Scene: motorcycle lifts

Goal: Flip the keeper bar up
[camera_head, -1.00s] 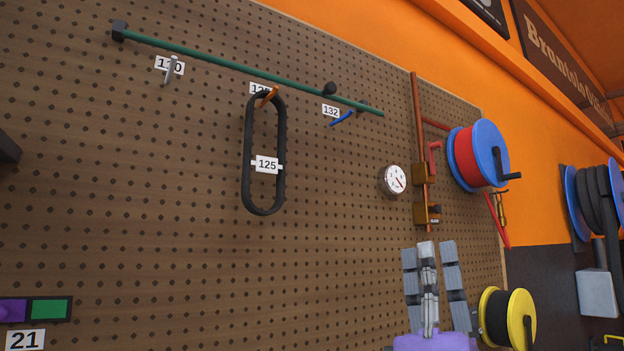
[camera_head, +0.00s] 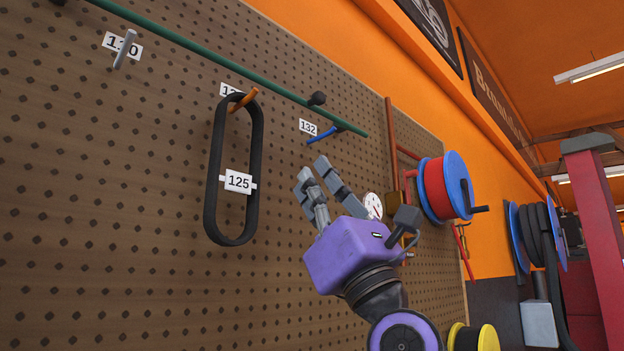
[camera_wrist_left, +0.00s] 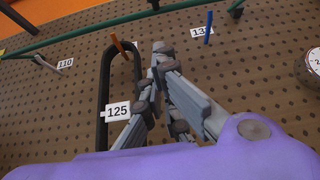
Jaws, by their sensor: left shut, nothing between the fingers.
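The keeper bar (camera_head: 230,68) is a long green rod. It slopes down to the right across the pegboard in the head view, above the hanging pegs. A dark round knob (camera_head: 316,98) stands on it near its right end. The bar also crosses the top of the left wrist view (camera_wrist_left: 100,22). My left gripper (camera_head: 312,168) is shut and empty, its fingers pointing up and left. It shows below the knob and the right part of the bar, apart from both. My right gripper is not in view.
A black belt tagged 125 (camera_head: 212,190) hangs on an orange peg left of my gripper. A blue peg (camera_head: 322,135) and a grey peg (camera_head: 125,48) stick out below the bar. A gauge (camera_head: 373,205) and red cable reel (camera_head: 434,188) are to the right.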

